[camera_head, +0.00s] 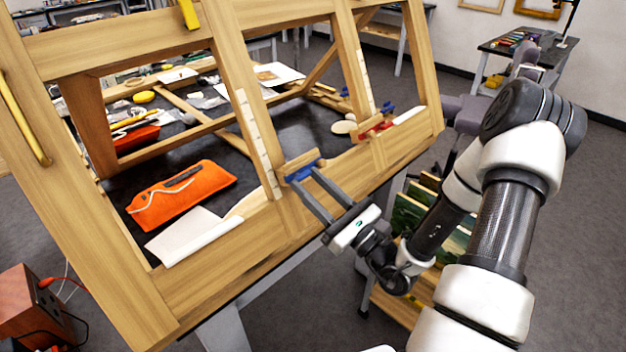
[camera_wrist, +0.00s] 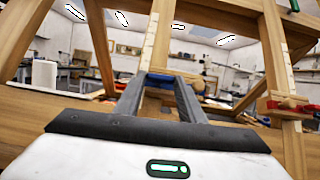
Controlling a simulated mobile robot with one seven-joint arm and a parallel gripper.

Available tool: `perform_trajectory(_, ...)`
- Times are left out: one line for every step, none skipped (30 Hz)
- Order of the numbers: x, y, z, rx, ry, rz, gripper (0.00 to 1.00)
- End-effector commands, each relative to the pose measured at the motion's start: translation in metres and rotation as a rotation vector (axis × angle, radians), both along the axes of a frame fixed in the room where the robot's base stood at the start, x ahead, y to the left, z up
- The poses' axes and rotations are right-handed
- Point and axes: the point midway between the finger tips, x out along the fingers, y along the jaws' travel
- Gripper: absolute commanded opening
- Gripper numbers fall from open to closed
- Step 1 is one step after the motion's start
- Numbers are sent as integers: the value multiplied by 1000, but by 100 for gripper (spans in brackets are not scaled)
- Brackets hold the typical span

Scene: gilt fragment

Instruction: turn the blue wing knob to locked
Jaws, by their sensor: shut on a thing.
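The blue wing knob (camera_head: 303,172) sits on the lower rail of a wooden easel-like frame (camera_head: 130,45), at the foot of an upright with a white scale strip. My gripper (camera_head: 304,178) reaches it from the lower right, with its two fingers at the knob. In the wrist view my gripper (camera_wrist: 160,85) has its fingers on either side of the blue knob (camera_wrist: 160,79), shut on it. The fingers hide part of the knob. I cannot read any locked mark on it.
A second upright to the right carries red and blue clamp parts (camera_head: 374,128). An orange pouch (camera_head: 182,194) and white paper (camera_head: 190,236) lie behind the lower rail. Framed panels (camera_head: 412,212) stand below right. Open floor lies at the right.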

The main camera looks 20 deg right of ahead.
Motion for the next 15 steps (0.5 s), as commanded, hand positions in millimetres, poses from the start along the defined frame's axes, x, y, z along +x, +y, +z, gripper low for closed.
perform_trajectory(0, 0, 2, 14, 6, -5, 14)
perform_trajectory(0, 1, 2, 19, 9, -9, 14)
perform_trajectory(0, 1, 2, 26, 13, -13, 14)
perform_trajectory(0, 1, 2, 31, 15, -16, 14)
perform_trajectory(0, 1, 2, 34, 16, -17, 14)
perform_trajectory(0, 1, 1, 38, 18, -19, 14)
perform_trajectory(0, 1, 1, 40, 20, -20, 14)
perform_trajectory(0, 1, 1, 42, 21, -21, 14)
perform_trajectory(0, 1, 1, 43, 21, -21, 14)
perform_trajectory(0, 1, 1, 44, 22, -22, 14)
perform_trajectory(0, 1, 1, 44, 22, -22, 14)
perform_trajectory(0, 1, 1, 44, 22, -23, 14)
perform_trajectory(0, 1, 1, 45, 21, -23, 14)
perform_trajectory(0, 1, 1, 45, 21, -23, 14)
perform_trajectory(0, 1, 1, 45, 21, -22, 14)
